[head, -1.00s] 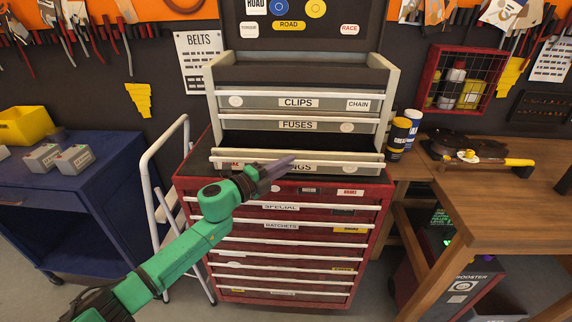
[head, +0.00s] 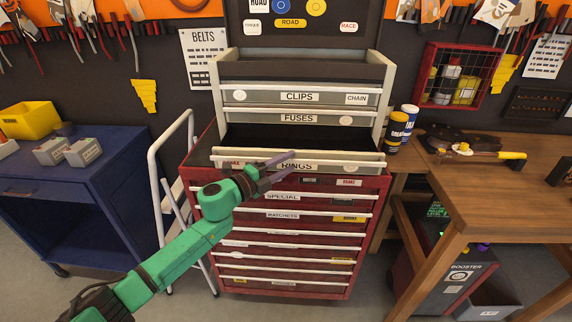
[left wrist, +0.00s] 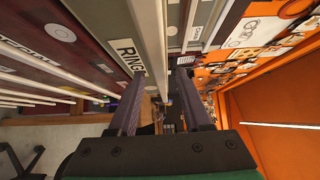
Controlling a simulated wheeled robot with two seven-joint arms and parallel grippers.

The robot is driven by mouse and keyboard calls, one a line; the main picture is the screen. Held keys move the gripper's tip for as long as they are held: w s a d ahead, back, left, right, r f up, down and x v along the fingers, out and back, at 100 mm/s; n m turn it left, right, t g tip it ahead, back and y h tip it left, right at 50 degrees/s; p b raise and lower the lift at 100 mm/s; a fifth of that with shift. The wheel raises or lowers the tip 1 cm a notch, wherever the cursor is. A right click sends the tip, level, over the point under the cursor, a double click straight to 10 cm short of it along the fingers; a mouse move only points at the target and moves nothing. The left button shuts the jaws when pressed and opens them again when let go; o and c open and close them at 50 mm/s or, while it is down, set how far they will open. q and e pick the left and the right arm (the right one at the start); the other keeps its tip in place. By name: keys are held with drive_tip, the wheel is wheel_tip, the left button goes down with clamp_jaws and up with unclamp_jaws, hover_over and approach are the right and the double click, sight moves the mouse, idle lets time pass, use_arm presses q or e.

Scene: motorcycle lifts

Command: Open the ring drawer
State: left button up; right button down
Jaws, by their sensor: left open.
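The ring drawer (head: 345,167) is the lowest grey drawer, labelled RINGS, below the FUSES drawer (head: 330,119). It stands pulled out, and its dark interior shows behind its front. My left gripper (head: 294,163) is open at the drawer front, its fingers around the label area in the head view. In the left wrist view, the open gripper (left wrist: 160,76) has a pale handle rail (left wrist: 150,30) running between its fingers, with the RINGS label (left wrist: 128,55) beside the left finger. I cannot tell whether the fingers touch the rail. My right gripper is not in view.
The red cabinet (head: 285,240) with several shut drawers stands below. A white step ladder (head: 160,185) and a blue cart (head: 75,185) are to the left. A wooden bench (head: 480,190) and cans (head: 398,130) are to the right.

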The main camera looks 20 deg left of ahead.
use_arm(q)
drive_tip(key=shift+s+a+f, duration=0.15)
drive_tip(key=shift+s, duration=0.05)
drive_tip(key=b+v, duration=0.3)
drive_tip(key=v, duration=1.1)
drive_tip(key=shift+b, duration=0.4)
